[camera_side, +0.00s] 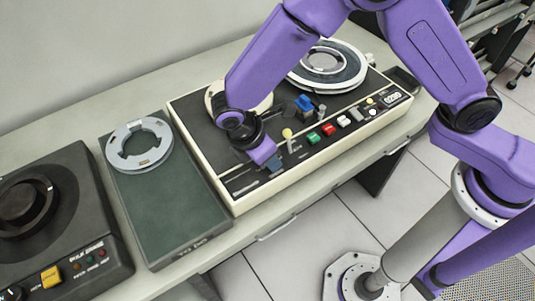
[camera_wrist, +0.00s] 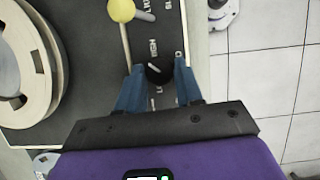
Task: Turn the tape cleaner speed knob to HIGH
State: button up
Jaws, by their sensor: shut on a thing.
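The speed knob (camera_wrist: 158,71) is a small round black knob with a short white pointer line, in the wrist view. The pointer slants toward the upper left. Small white lettering stands around it, too blurred to read surely. My gripper (camera_wrist: 160,77) has one blue finger on each side of the knob and is shut on it. In the side view my gripper (camera_side: 273,164) reaches down to the front left of the cream-edged tape cleaner (camera_side: 226,196). The knob is hidden there behind my gripper.
A yellow ball lever (camera_wrist: 121,10) stands close to the knob. Green, red and white buttons (camera_side: 329,130) run along the front panel. A white reel (camera_wrist: 28,65) lies behind. To the left are a dark green case (camera_side: 175,205) with a grey ring (camera_side: 139,146) and a black machine (camera_side: 65,225).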

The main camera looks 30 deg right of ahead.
jog(key=shift+m, duration=0.3)
jog(key=o, duration=1)
jog(key=shift+o, duration=0.2)
jog(key=v, duration=1.7)
jog(key=shift+w+r, duration=0.15)
jog(key=shift+w, duration=0.05)
jog(key=shift+a, duration=0.1)
jog(key=s+d+m+y, duration=0.1)
jog(key=s+d, duration=0.5)
jog(key=d, duration=0.4)
jog(key=s+d+m+y, duration=0.2)
jog(key=s+d, duration=0.4)
jog(key=d, duration=0.4)
jog(key=s+d+f+m+y, duration=0.1)
jog(key=s+d+m, duration=0.1)
jog(key=s+d, duration=0.4)
jog(key=d, duration=0.4)
jog(key=shift+s+d+y, duration=0.2)
jog(key=shift+d+y, duration=0.15)
jog(key=shift+y, duration=0.05)
